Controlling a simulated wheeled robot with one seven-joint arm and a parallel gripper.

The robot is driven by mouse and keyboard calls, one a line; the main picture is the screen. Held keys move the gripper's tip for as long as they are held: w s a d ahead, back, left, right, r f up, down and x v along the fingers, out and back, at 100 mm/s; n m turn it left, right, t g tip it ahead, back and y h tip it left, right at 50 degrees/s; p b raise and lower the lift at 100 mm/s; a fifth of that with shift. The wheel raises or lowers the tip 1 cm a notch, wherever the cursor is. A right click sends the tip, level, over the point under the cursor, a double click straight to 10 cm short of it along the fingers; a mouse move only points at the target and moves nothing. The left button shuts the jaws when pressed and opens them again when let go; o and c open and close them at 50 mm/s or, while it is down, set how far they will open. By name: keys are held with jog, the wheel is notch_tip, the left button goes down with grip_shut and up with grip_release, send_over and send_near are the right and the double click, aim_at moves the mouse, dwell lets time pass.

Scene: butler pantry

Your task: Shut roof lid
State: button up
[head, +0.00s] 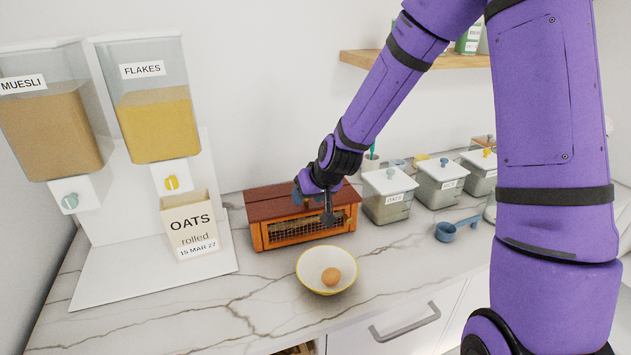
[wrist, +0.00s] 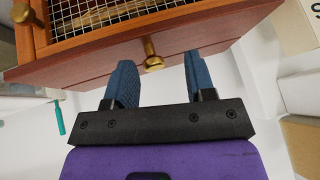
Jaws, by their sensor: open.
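The roof lid (head: 268,203) is the dark red-brown top of a small wooden box (head: 257,236) with a wire-mesh front. In the head view it lies over the box; I cannot tell whether it is fully down. My gripper (head: 327,203) is at the box's front right and hides part of the lid. In the wrist view my gripper (wrist: 159,70) is open, with blue fingers either side of a brass knob (wrist: 152,62) at the edge of the red-brown panel (wrist: 95,77). I cannot tell if either finger touches the knob. A second brass knob (wrist: 20,13) shows at upper left.
A white bowl (head: 312,262) with a brown egg (head: 331,276) stands just in front of the box. Cereal dispensers (head: 160,125) and an oats packet (head: 190,225) stand left. Lidded canisters (head: 388,205) and a blue scoop (head: 446,232) are right. The counter's front left is clear.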

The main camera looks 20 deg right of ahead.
jog(key=v, duration=0.8)
jog(key=shift+a+r, duration=0.25)
jog(key=shift+a, duration=0.1)
jog(key=s+d+r+h, duration=0.1)
jog(key=s+d+r, duration=0.1)
jog(key=s+r, duration=0.3)
jog(key=s+d+r, duration=0.2)
jog(key=s+r, duration=0.4)
jog(key=s, duration=0.7)
jog(key=s+d+r+g+h, duration=0.1)
jog(key=s+d+r, duration=0.1)
jog(key=s+r, duration=0.4)
jog(key=shift+s+d+r+m+h, duration=0.2)
jog(key=shift+s+m+h, duration=0.1)
jog(key=shift+s, duration=1.45)
